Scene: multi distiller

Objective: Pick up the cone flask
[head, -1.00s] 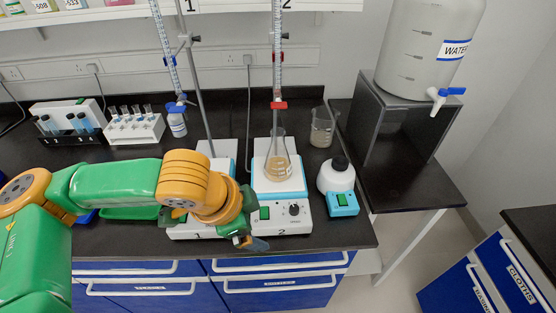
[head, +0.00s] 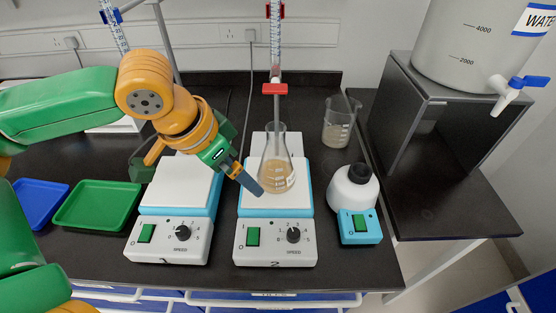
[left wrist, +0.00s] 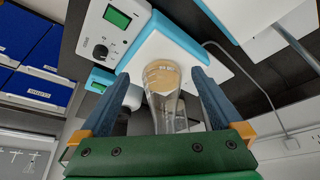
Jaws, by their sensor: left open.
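The cone flask (head: 277,172) is clear glass with tan liquid in its lower part. It stands upright on the white plate of stirrer 2 (head: 274,243), below a burette (head: 275,45) whose tip reaches into its neck. My left gripper (head: 252,184) is close at the flask's left side, pointing down and right. In the left wrist view the flask (left wrist: 163,92) lies between the two spread fingers of my left gripper (left wrist: 172,95), with gaps on both sides. The gripper is open and holds nothing. My right gripper is not in view.
Stirrer 1 (head: 168,239) stands left of stirrer 2. A white device with a black cap (head: 355,188) stands right, with a beaker (head: 341,121) behind it. Blue (head: 38,201) and green (head: 97,206) trays lie left. A red burette clamp (head: 275,88) is above the flask.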

